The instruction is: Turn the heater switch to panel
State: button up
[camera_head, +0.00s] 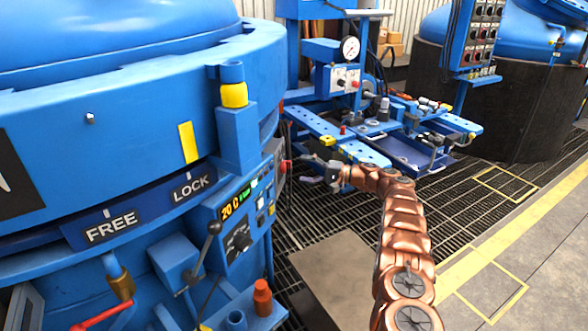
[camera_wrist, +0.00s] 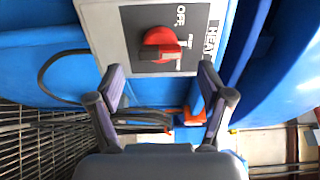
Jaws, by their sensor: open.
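The heater switch is a red rotary knob (camera_wrist: 160,46) on a dark plate (camera_wrist: 135,22) in the wrist view. The plate reads "OFF" and "HEAT", turned sideways in the picture; smaller lettering beside the knob is too small to read. The knob's grip lies roughly across the picture, toward the lettering at right. My gripper (camera_wrist: 160,76) is open and empty, its two fingertips apart below the knob in the picture, with no visible contact. In the head view my gripper (camera_head: 328,172) is beside the blue control box (camera_head: 238,222); a red part (camera_head: 285,167) shows at that box's far edge.
The big blue furnace (camera_head: 120,95) with FREE and LOCK labels fills the left. A lever with a black ball (camera_head: 214,227) stands before the control box. A blue workbench (camera_head: 400,150) with tools lies behind my gripper. Grated floor (camera_head: 310,230) is open below.

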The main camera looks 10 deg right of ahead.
jog(key=v, duration=0.6)
jog(key=shift+d, duration=0.25)
jog(key=shift+s, duration=0.2)
